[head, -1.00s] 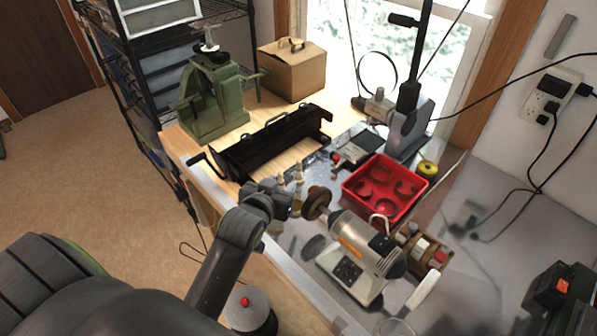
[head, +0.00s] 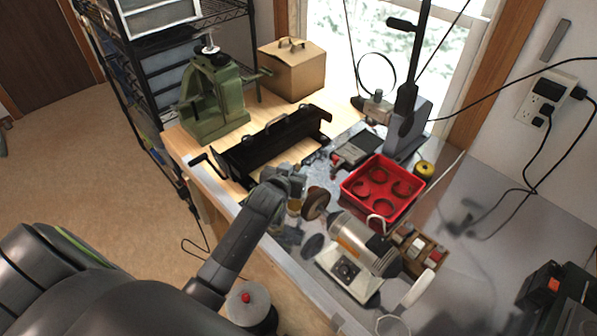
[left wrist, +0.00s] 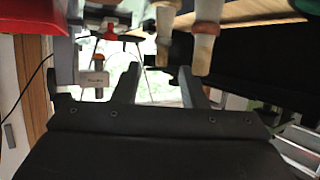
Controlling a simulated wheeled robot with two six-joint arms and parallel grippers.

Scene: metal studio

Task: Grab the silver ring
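I cannot make out a silver ring for certain in either view. A red tray (head: 352,199) on the bench holds several dark, curved pieces, too small to identify. My left gripper (head: 293,181) is over the bench's near edge, left of the red tray and beside the polishing motor's brown wheel (head: 315,204). In the left wrist view its two fingers (left wrist: 156,86) stand apart with nothing visibly held between them. Pale-tipped handles (left wrist: 204,45) show just beyond the fingers. My right gripper is not in view.
The polishing motor (head: 358,238) stands right of my left gripper. The grey bench top (head: 490,235) at right has free room.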

